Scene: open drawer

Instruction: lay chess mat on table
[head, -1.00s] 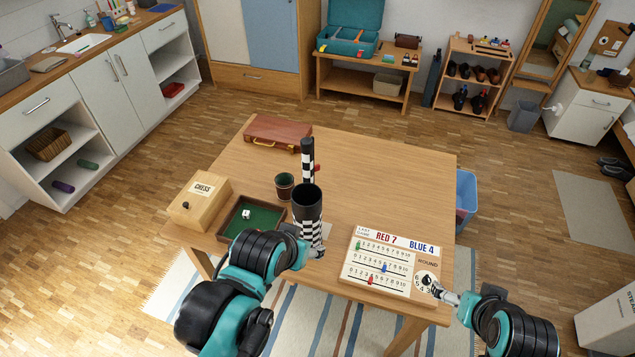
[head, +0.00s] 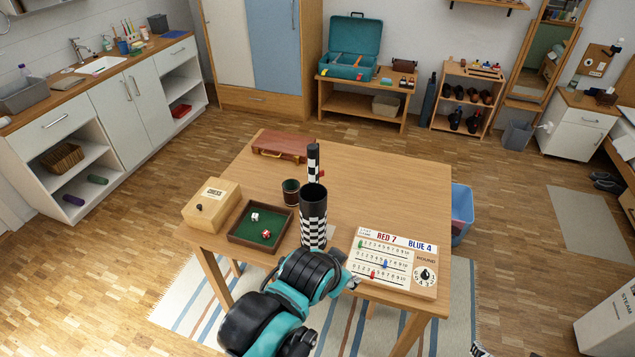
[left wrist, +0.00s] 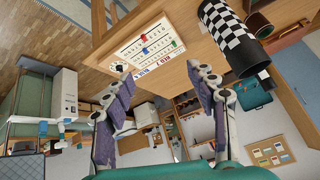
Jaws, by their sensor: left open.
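A black-and-white checkered tube (head: 313,225) with a dark open top stands upright near the table's front middle. A thinner checkered roll (head: 313,160) stands just behind it. I cannot tell which is the chess mat. The tube also shows at the top right of the left wrist view (left wrist: 226,30). The wooden table (head: 390,190) has a bare middle and back right. My left gripper (head: 350,281) is open and empty at the scoreboard's left edge, right of the tube and apart from it. Its spread fingers fill the left wrist view (left wrist: 163,90). My right gripper is out of view.
The scoreboard (head: 395,262) lies at the front right. A green-lined dice tray (head: 240,237), a dark cup (head: 291,191) and a wooden chess box (head: 207,205) stand left of the tube. A brown case (head: 282,146) lies at the back left.

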